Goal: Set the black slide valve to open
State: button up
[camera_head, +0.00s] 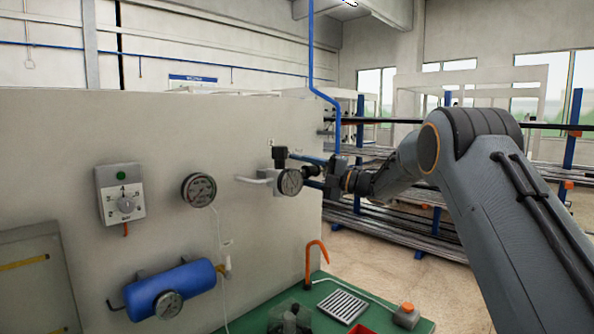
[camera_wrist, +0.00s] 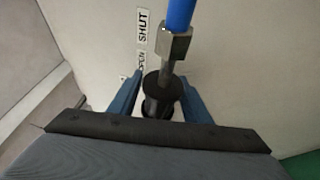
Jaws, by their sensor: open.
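In the wrist view, the black slide valve (camera_wrist: 162,92) is a round black sleeve under a metal fitting (camera_wrist: 173,45) on a blue pipe (camera_wrist: 179,12). A SHUT label (camera_wrist: 143,25) and an OPEN label (camera_wrist: 142,62) are on the pale wall beside it. The sleeve sits just below the level of OPEN in the picture. My gripper (camera_wrist: 160,90) is open, with one blue finger on each side of the sleeve. I cannot tell whether they touch it. In the head view, my gripper (camera_head: 335,172) is by the panel's right edge, and I cannot make out the valve there.
A gauge (camera_head: 290,181) with a black-topped fitting is close left of my gripper. The pale panel (camera_head: 150,120) also carries a dial box (camera_head: 122,193), another gauge (camera_head: 199,190) and a blue tank (camera_head: 172,288). A green bench (camera_head: 255,322) with an orange hook (camera_head: 317,254) is below.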

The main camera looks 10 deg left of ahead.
aim_at(315, 173)
jog(key=b+v, duration=0.3)
jog(key=v, duration=0.3)
jog(key=shift+s+d+f, duration=0.1)
jog(key=shift+d+f, duration=0.05)
jog(key=shift+d, duration=0.15)
jog(key=shift+s+d, duration=0.2)
jog(key=shift+d, duration=0.35)
